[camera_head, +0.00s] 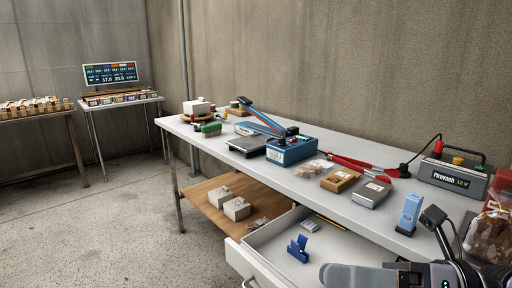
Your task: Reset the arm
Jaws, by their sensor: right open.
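My right gripper (345,275) shows in the head view at the bottom right, with its dark wrist and a black cabled part beside it. It is open, and nothing shows between its fingers, though the lower part is cut off by the frame. It is in front of the long white table (345,205), by an open drawer (262,238). My left gripper is not in view.
The drawer holds a blue tool (298,248). A light-blue object (410,213) stands at the table's front edge near my right arm. A grey power unit (453,176) and a bagged item (490,235) stand at the right. Floor at left is clear.

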